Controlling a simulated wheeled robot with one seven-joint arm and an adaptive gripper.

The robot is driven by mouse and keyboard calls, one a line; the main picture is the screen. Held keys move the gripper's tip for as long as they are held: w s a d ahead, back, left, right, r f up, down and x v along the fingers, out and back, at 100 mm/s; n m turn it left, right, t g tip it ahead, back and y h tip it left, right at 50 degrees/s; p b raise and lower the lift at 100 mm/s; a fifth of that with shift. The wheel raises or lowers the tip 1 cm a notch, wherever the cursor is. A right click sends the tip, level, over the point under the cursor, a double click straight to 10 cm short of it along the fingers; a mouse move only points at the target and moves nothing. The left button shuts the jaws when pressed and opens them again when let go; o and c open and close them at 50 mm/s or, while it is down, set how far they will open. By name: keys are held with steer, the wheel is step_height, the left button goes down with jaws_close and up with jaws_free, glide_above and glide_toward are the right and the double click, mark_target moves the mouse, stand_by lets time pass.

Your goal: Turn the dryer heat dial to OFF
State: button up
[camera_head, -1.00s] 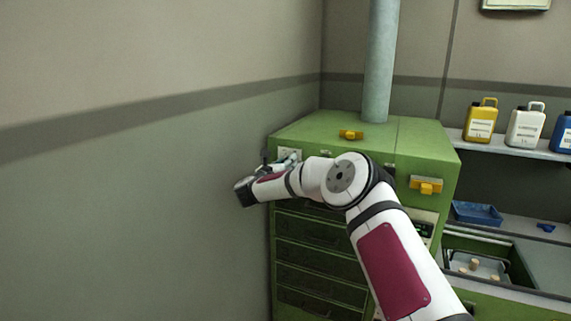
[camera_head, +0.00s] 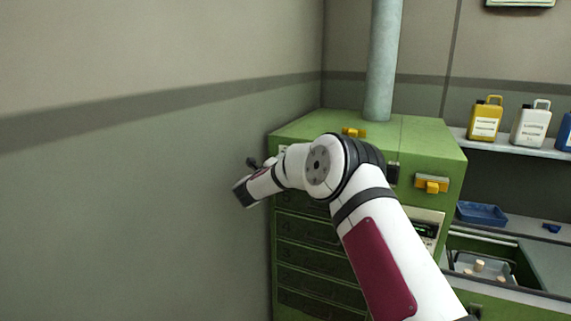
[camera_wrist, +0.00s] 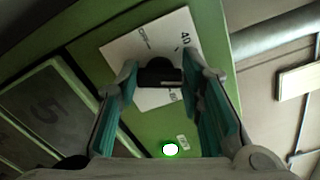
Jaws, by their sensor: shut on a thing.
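The dryer is a green cabinet (camera_head: 420,140) in the head view, with my arm across its upper front. In the wrist view the heat dial (camera_wrist: 160,72) is a dark knob on a white plate (camera_wrist: 118,50) with printed marks, among them "40". The rest of the lettering is too small or partly covered. My gripper (camera_wrist: 160,82) has its two teal-padded fingers on either side of the dial and is shut on it.
A lit white lamp with a green rim (camera_wrist: 170,149) sits below the dial plate. Numbered drawers (camera_head: 315,240) run down the dryer front. A yellow latch (camera_head: 431,184) juts out at right. A wall stands close on the left; bottles (camera_head: 485,120) stand on a shelf.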

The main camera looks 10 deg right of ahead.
steer(key=shift+s+d+f+n+b, duration=0.1)
steer(key=shift+n+b, duration=0.95)
steer(key=shift+n, duration=2.75)
steer(key=shift+w+f+n+b, duration=0.15)
steer(key=shift+n+b, duration=0.9)
steer(key=shift+n, duration=2.75)
steer(key=shift+s+d+f+n+b, duration=0.15)
steer(key=shift+n+b, duration=0.9)
steer(key=shift+n, duration=2.75)
steer(key=shift+a, duration=0.1)
steer(key=o, duration=1.2)
steer(key=shift+r, duration=0.1)
steer(key=shift+c, duration=0.2)
steer(key=v, duration=1.2)
